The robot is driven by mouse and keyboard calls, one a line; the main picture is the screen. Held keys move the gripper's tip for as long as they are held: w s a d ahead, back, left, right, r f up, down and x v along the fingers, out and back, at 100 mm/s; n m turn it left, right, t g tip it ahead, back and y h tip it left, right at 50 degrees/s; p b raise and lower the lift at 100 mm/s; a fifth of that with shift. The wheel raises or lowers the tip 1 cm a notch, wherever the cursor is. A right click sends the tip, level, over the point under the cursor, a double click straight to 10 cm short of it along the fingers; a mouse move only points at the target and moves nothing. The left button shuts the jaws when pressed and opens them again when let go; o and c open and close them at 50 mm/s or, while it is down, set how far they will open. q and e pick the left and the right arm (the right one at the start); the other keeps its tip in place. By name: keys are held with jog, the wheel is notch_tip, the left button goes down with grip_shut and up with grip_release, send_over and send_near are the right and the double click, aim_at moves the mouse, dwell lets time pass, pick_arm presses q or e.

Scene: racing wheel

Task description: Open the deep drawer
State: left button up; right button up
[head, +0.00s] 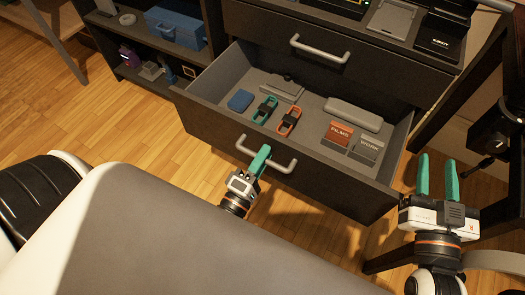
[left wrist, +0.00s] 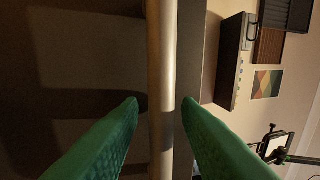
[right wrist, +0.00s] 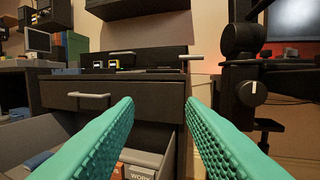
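The deep drawer (head: 340,182) of the dark cabinet is pulled out, and its inside shows from above in the head view. Its pale bar handle (head: 284,168) is on the front face. My left gripper (head: 262,157) is at this handle. In the left wrist view, the green fingers are on either side of the handle bar (left wrist: 162,60), with a small gap between each fingertip and the bar. My right gripper (head: 437,160) is open and empty, right of the drawer. In the right wrist view, the drawer's inside shows partly behind the fingers (right wrist: 162,105).
The drawer holds a blue item (head: 240,100), green and orange tools, a grey case (head: 355,114) and labelled boxes (head: 337,134). A shut upper drawer (head: 300,45) is above. A shelf with a blue toolbox (head: 174,28) stands left. A table leg is near my right arm.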

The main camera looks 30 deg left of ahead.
pick_arm(q)
jog(key=shift+s, duration=0.1)
